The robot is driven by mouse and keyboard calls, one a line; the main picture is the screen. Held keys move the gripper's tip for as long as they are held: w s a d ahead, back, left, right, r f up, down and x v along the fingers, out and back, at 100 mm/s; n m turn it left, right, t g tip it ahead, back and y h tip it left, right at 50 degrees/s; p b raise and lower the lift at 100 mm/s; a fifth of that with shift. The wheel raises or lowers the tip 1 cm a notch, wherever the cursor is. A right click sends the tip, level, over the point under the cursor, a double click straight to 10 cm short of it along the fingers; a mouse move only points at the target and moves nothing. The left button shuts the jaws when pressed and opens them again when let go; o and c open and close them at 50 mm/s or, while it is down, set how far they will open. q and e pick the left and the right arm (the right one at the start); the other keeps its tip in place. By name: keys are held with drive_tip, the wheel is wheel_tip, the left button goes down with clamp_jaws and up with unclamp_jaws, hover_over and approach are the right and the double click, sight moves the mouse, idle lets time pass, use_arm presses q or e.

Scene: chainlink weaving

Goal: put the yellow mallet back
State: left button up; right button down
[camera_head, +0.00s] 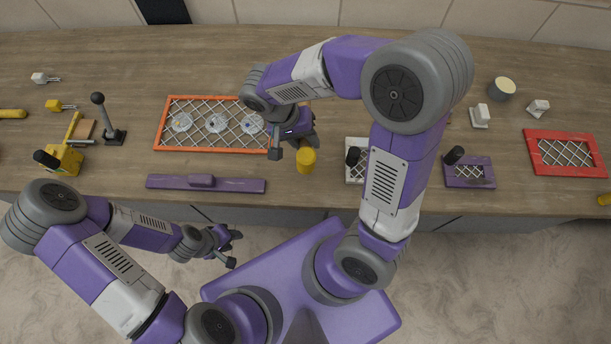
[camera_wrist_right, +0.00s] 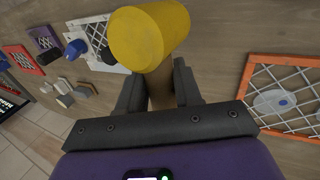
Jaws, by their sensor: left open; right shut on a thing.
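The yellow mallet has a cylindrical yellow head (camera_head: 306,160) and a wooden handle (camera_wrist_right: 161,92). My right gripper (camera_head: 296,136) is shut on the handle, and the head sticks out beyond the fingers. In the right wrist view the yellow head (camera_wrist_right: 150,36) is at the top middle, with the right gripper's fingers (camera_wrist_right: 160,90) on both sides of the handle. The mallet is over the counter, just right of the orange-framed mesh panel. My left gripper (camera_head: 226,246) is open and empty, in front of the counter's edge.
The orange-framed mesh (camera_head: 160,124) holds several clear discs. A purple bar (camera_head: 206,184) lies along the front edge. To the right are a white mesh panel (camera_head: 354,172), a purple mesh piece (camera_head: 470,174) and a red frame (camera_head: 566,174). A yellow device (camera_head: 66,158) and black lever (camera_head: 114,136) stand left.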

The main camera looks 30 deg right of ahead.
drive_tip(key=shift+s+d+r, duration=0.1)
drive_tip(key=shift+s+r, duration=0.1)
wheel_tip(320, 180, down, 10)
drive_tip(key=shift+r+b, duration=0.1)
drive_tip(key=shift+b, duration=1.1)
drive_tip(key=c, duration=0.8)
unclamp_jaws()
drive_tip(key=v, duration=0.2)
drive_tip(key=p+v, duration=0.1)
drive_tip(key=v, duration=0.4)
drive_tip(key=shift+w+a+p, duration=0.25)
drive_tip(key=shift+a+p, duration=0.1)
drive_tip(key=shift+a, duration=0.05)
